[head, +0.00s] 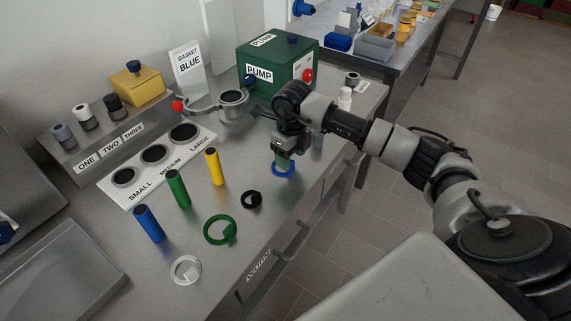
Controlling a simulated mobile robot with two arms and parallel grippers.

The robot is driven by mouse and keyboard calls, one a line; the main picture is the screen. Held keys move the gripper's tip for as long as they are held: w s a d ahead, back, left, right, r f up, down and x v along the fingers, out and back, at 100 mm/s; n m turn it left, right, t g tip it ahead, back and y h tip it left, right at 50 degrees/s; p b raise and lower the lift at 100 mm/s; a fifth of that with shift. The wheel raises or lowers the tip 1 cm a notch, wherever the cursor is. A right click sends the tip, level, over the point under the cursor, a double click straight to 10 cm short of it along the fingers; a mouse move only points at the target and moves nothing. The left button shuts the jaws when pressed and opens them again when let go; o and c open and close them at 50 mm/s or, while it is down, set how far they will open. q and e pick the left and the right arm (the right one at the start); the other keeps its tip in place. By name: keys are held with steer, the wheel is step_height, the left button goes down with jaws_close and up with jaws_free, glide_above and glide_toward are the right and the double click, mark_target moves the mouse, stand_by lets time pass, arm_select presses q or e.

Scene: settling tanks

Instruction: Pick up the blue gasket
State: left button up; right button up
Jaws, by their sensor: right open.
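The blue gasket (283,172) is a ring lying flat on the grey bench near its front edge, right of the black ring. My right gripper (284,162) points down right over it, jaws open. The fingertips hide the far part of the ring, and I cannot tell whether they touch it. A white sign (188,72) at the back reads "GASKET BLUE". My left gripper is not in view.
A black ring (251,199), green ring (207,236) and white ring (176,275) lie nearby. Blue (149,223), green (178,188) and yellow (214,167) cylinders stand behind them. The green pump box (262,74) is at the back. A drawer handle (297,242) juts from the front.

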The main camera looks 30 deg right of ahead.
steer(key=shift+a+f, duration=0.1)
steer(key=shift+f, duration=1.45)
steer(key=shift+c, duration=0.3)
steer(key=c, duration=0.9)
steer(key=shift+c, duration=0.2)
